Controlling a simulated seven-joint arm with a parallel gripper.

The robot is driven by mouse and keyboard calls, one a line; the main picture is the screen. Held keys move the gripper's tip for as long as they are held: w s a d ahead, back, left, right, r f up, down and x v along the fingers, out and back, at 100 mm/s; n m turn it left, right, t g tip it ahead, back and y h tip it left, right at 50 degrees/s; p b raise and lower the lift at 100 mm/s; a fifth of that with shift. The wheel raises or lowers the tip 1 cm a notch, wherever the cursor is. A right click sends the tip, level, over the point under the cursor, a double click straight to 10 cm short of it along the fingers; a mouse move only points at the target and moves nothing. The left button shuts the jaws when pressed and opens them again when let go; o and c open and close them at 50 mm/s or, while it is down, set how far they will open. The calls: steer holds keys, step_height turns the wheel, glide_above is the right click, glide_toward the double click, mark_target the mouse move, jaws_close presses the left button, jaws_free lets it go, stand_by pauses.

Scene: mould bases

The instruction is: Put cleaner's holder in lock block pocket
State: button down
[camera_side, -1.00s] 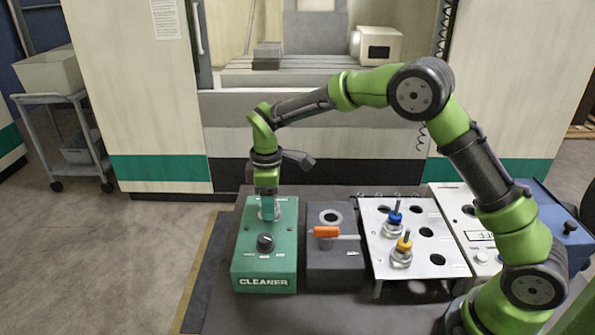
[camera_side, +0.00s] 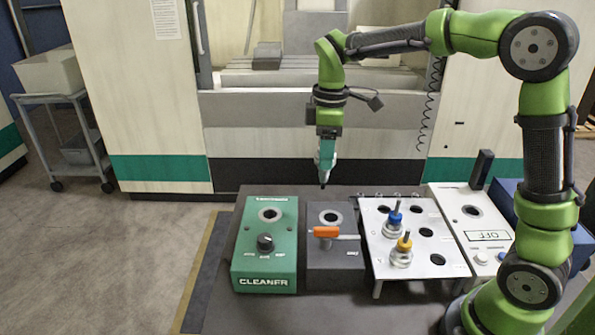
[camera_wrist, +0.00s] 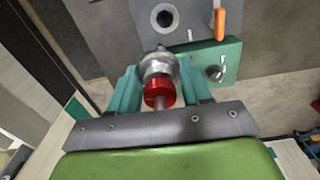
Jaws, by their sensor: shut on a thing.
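My gripper (camera_side: 327,152) is shut on a holder (camera_wrist: 159,82), a silver body with a red ring. In the side view the holder is mostly hidden by the fingers, and a dark tip points down. It hangs in the air above the back of the lock block (camera_side: 345,262), apart from it. The lock block is a dark grey box with an orange lever (camera_side: 326,232) and a round pocket (camera_side: 331,217), which looks empty. The pocket also shows in the wrist view (camera_wrist: 164,17), beyond the holder. The green cleaner (camera_side: 265,262) stands to the left with its round hole (camera_side: 269,214) empty.
Right of the lock block is a metal rack (camera_side: 415,262) with holes, bearing a blue-ringed holder (camera_side: 394,221) and a yellow-ringed holder (camera_side: 403,250). A white box (camera_side: 472,238) with an upright dark lever stands farther right. The air around my gripper is clear.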

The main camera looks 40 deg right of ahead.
steer(key=shift+n, duration=0.3)
steer(key=shift+s+d+f, duration=0.1)
steer(key=shift+s+f, duration=0.25)
steer(key=shift+f, duration=1.95)
steer(key=shift+s+d+f, duration=0.1)
steer(key=shift+s+f, duration=0.3)
steer(key=shift+f, duration=1.85)
steer(key=shift+s+d+f, duration=0.1)
steer(key=shift+s+f, duration=0.25)
steer(key=shift+f, duration=1.95)
steer(key=shift+c, duration=2.1)
jaws_free()
